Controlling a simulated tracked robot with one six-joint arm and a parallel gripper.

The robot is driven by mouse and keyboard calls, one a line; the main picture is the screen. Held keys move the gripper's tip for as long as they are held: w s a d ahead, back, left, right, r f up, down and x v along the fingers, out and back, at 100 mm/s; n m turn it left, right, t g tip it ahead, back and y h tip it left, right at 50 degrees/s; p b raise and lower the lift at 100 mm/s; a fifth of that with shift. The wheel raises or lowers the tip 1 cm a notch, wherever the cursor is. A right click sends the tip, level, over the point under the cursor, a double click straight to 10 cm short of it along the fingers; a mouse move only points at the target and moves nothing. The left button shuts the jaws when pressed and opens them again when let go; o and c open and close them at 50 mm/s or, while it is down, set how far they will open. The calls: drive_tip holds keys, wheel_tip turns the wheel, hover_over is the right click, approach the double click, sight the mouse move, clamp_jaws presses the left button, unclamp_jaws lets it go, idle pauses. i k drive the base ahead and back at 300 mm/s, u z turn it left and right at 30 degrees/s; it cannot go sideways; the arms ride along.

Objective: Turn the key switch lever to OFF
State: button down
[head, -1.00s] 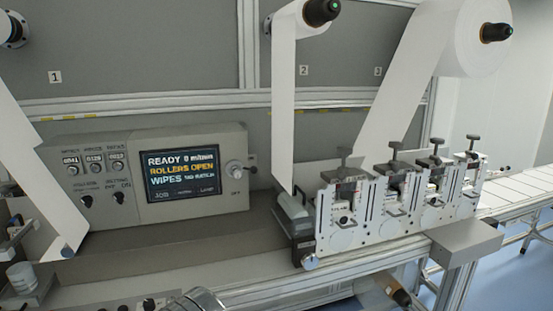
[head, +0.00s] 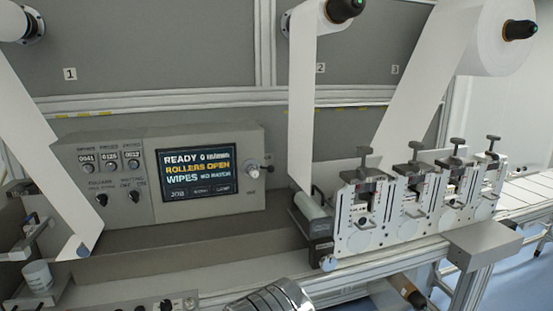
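The key switch (head: 253,171) is a round silver switch on the grey control panel (head: 135,205), just right of the screen. Its small dark lever sticks out to the right. A small label below it is too blurred to read for sure. The screen (head: 197,178) reads READY, ROLLERS OPEN and WIPES. My gripper's fingers do not show; only a rounded silver part, which looks like part of my arm, rises at the bottom edge, below and apart from the panel.
Several roller stations (head: 362,215) with T-handles stand right of the panel. White web (head: 302,110) hangs from a roll above. Two dark knobs (head: 101,199) sit on the panel's left. The ledge before the panel is clear.

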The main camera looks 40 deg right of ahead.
sight(271, 168)
drive_tip(key=u, duration=0.05)
drive_tip(key=i, duration=1)
drive_tip(key=z, duration=0.05)
